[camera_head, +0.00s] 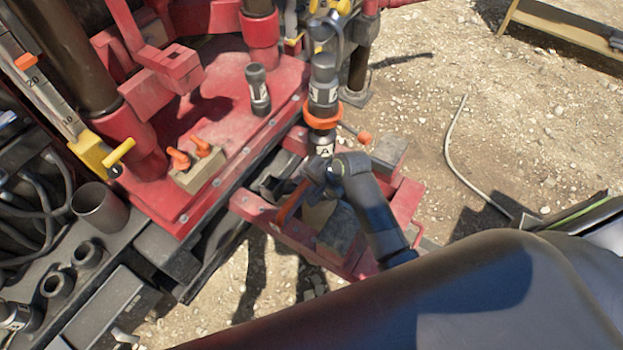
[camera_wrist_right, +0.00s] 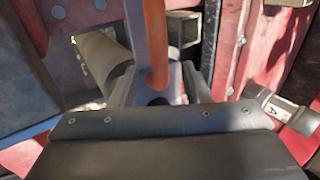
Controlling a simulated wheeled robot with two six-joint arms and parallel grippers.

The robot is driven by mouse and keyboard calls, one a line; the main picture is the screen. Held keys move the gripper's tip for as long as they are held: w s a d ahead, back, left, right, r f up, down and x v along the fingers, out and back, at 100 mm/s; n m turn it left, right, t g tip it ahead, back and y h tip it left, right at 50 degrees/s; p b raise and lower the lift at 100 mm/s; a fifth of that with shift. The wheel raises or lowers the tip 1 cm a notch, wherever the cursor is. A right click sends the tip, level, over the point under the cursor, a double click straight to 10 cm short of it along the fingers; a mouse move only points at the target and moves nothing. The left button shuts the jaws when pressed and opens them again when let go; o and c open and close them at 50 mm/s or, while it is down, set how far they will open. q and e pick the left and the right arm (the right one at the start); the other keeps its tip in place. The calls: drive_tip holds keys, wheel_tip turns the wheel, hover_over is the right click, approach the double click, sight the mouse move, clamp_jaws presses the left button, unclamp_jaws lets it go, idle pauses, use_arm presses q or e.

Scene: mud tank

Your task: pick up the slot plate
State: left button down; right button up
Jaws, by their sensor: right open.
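My right gripper (camera_head: 312,184) is low over the red frame, below the upright pipe, and largely hidden by its own wrist. An orange bar (camera_head: 291,202) lies beside it; it looks like the handle of the slot plate, but the plate cannot be told apart clearly. In the right wrist view the orange bar (camera_wrist_right: 155,40) runs down from the top edge and ends between the spread fingers of the right gripper (camera_wrist_right: 157,88). The fingers are open. I cannot tell whether they touch the bar. My left gripper is not in view.
The upright pipe (camera_head: 323,85) with an orange collar (camera_head: 322,114) stands just behind the gripper. The red frame (camera_head: 285,228) surrounds it closely. A red deck (camera_head: 225,100) with a short dark cylinder (camera_head: 259,90) is at left. Gravel ground (camera_head: 520,120) lies open at right.

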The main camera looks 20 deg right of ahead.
drive_tip(key=shift+x, duration=1.25)
clamp_jaws()
idle(0.4)
drive_tip(key=shift+w+r, duration=0.1)
drive_tip(key=shift+r, duration=0.05)
